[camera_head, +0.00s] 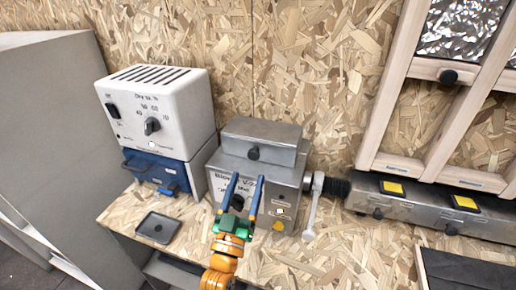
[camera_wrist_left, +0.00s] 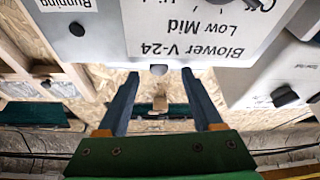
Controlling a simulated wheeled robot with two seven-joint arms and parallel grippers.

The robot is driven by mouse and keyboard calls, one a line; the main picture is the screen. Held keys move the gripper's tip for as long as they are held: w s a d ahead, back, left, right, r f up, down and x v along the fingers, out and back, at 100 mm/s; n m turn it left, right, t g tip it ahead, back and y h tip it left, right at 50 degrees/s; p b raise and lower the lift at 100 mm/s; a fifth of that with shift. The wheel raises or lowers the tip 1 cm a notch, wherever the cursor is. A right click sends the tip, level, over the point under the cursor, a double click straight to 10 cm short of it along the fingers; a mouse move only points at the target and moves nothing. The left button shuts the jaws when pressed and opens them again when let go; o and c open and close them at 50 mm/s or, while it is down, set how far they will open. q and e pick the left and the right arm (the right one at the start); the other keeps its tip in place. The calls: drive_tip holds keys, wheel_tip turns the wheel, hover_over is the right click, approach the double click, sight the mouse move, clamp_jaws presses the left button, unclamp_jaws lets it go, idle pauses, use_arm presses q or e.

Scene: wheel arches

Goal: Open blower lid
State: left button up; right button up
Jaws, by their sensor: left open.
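The blower (camera_head: 290,181) is a grey metal box on the wooden bench, with a labelled front panel. Its grey lid (camera_head: 262,131) sits closed on top, with a small black knob (camera_head: 253,153) on its front. My left gripper (camera_head: 247,182) is open and empty in front of the blower, its blue fingers pointing up just below the knob. In the left wrist view the blower's label panel (camera_wrist_left: 195,28) appears upside down. There a small grey round part (camera_wrist_left: 158,69) shows between the open fingertips; I cannot tell whether they touch it. My right gripper is not in view.
A white dryer-like box (camera_head: 160,105) on a blue base stands left of the blower. A small black tray (camera_head: 158,228) lies before it. A lever (camera_head: 312,208) projects at the blower's right side. A metal rail with yellow switches (camera_head: 393,188) and wooden frames are at right.

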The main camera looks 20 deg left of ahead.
sight(253, 159)
use_arm(q)
drive_tip(key=r, duration=0.1)
drive_tip(key=w+r, duration=0.1)
drive_tip(key=r, duration=0.1)
drive_tip(key=shift+w+p, duration=0.1)
drive_tip(key=shift+p, duration=0.3)
drive_tip(key=w, duration=0.4)
drive_tip(key=shift+w, duration=0.15)
drive_tip(key=shift+s+r, duration=0.15)
drive_tip(key=shift+s, duration=0.15)
drive_tip(key=shift+c, duration=0.6)
drive_tip(key=shift+s, duration=0.1)
clamp_jaws()
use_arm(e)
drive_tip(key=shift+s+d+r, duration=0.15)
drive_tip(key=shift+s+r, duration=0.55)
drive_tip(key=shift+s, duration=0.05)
